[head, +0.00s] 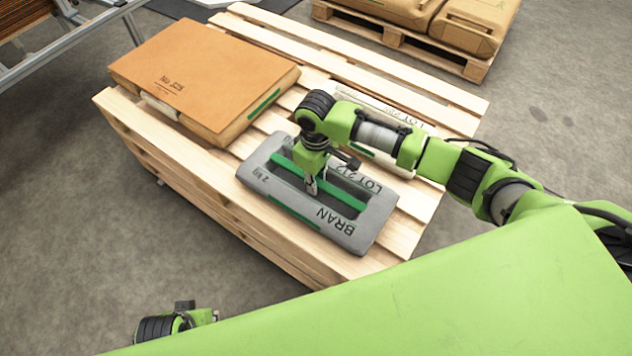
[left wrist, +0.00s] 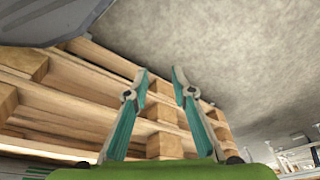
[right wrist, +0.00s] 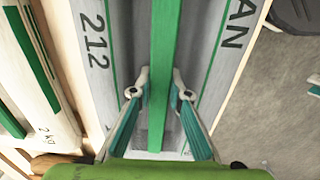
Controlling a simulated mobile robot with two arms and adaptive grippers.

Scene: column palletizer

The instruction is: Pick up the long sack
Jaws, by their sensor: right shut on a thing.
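The long grey sack (head: 370,235), printed BRAN and LOT 212, lies on the wooden pallet (head: 125,110), with a green band running along its recessed middle. It also fills much of the right wrist view (right wrist: 215,45). My right gripper (head: 312,187) is over the sack's middle, pointing down. In the right wrist view its fingers (right wrist: 160,90) are shut on the green band, one on each side. I cannot tell whether the sack is clear of the slats. My left gripper is low, beside the pallet's side; in the left wrist view its fingers (left wrist: 160,85) are apart and empty.
A brown cardboard sheet (head: 205,70) covers a sack at the pallet's left end. A pale sack (head: 345,98) lies behind the grey one, partly hidden by my right arm. Another pallet (head: 460,62) with brown sacks stands at the back right. Bare floor lies around.

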